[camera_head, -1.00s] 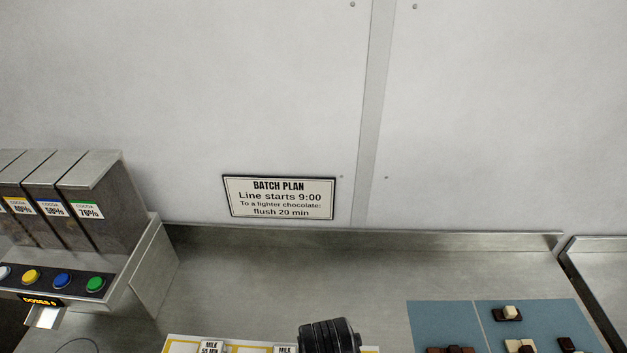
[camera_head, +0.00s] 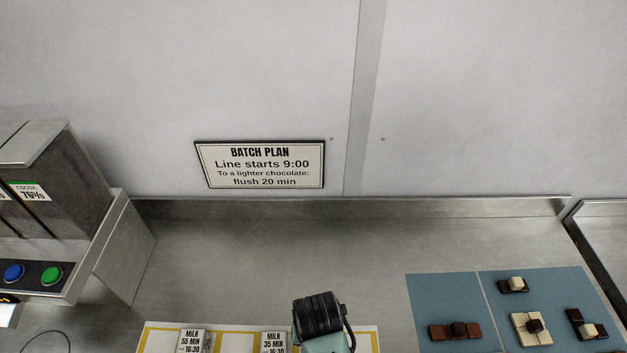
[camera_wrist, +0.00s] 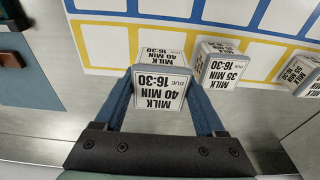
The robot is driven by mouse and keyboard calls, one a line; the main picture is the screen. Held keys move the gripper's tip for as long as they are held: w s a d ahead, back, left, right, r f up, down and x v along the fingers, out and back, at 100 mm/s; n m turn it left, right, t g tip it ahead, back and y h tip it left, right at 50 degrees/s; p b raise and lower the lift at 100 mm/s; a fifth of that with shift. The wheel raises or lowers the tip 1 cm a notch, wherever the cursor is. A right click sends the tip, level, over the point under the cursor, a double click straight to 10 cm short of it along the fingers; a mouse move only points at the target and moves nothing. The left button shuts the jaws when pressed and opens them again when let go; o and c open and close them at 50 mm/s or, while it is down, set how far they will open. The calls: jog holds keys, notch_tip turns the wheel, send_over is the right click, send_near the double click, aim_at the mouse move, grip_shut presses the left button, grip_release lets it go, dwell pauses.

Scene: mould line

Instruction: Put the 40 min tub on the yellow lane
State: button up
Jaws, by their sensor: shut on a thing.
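My gripper (camera_wrist: 160,108) is shut on a white tub (camera_wrist: 160,88) labelled "MILK 40 MIN, due 16:30" in the wrist view. The tub is between the two blue fingers, over the near edge of the lane sheet. The yellow lane (camera_wrist: 105,45) is a row of yellow-outlined cells next to a blue-outlined row. The 35 min tub (camera_wrist: 220,65) stands in the yellow row beside my gripper; it also shows in the head view (camera_head: 274,342). The 55 min tub (camera_head: 192,341) stands to its left. In the head view my wrist hides the held tub.
Another milk tub (camera_wrist: 302,75) stands at the right edge of the wrist view. A blue mat (camera_head: 440,300) with several chocolate pieces lies to the right. Cocoa dispensers (camera_head: 50,180) stand at the left. The steel counter (camera_head: 250,260) behind is bare.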

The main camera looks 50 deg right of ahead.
jog(key=shift+w+d+f, duration=0.1)
jog(key=shift+f, duration=2.2)
jog(key=shift+f, duration=0.15)
jog(key=o, duration=1.4)
jog(key=shift+o, duration=0.2)
